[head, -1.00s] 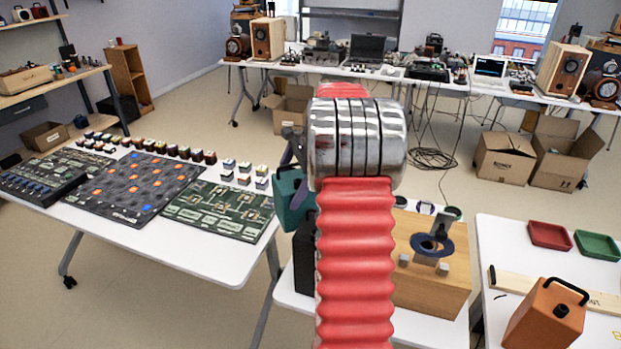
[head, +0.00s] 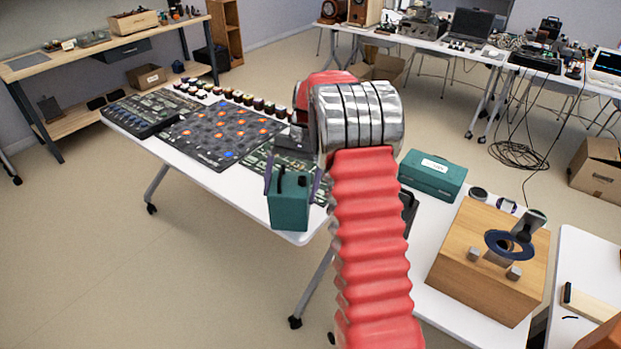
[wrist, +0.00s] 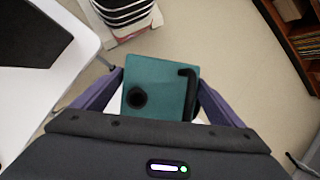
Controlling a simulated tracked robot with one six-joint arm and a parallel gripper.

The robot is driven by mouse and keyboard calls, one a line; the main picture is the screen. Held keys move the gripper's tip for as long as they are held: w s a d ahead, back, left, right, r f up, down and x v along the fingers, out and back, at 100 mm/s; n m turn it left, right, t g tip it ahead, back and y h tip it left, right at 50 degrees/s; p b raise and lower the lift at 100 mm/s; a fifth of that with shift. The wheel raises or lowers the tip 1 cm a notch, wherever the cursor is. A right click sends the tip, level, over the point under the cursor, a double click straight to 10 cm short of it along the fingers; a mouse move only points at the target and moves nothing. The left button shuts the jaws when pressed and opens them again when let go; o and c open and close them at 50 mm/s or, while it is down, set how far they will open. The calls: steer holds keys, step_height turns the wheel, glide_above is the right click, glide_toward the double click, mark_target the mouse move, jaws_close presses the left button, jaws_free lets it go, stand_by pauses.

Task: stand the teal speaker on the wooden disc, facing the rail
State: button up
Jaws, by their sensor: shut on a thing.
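The teal speaker (head: 289,207) hangs between the two purple fingers of my gripper (head: 292,184), which is shut on it. In the head view it is held near the front edge of the white table with the mats, seemingly above it. In the wrist view the speaker (wrist: 169,77), with a dark round knob and a black handle, sits between the fingers of my gripper (wrist: 160,84). I cannot make out the wooden disc in any view. A pale wooden bar (head: 590,303) with a black end lies at the right edge; I cannot tell whether it is the rail.
The white table (head: 190,210) holds patterned mats (head: 212,133) and several small cubes. Right of my red arm stand a teal labelled case (head: 433,172) and a wooden box (head: 465,245) with a dark ring. An orange object (head: 604,336) is cut off at the right. Floor is clear at left.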

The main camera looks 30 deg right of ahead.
steer(key=a+f+n+g+h, duration=0.1)
steer(key=a+f+n+g, duration=0.1)
steer(key=a+n, duration=0.4)
steer(key=shift+s+a+h, duration=0.2)
steer(key=shift+a+h, duration=0.2)
steer(key=shift+a, duration=0.75)
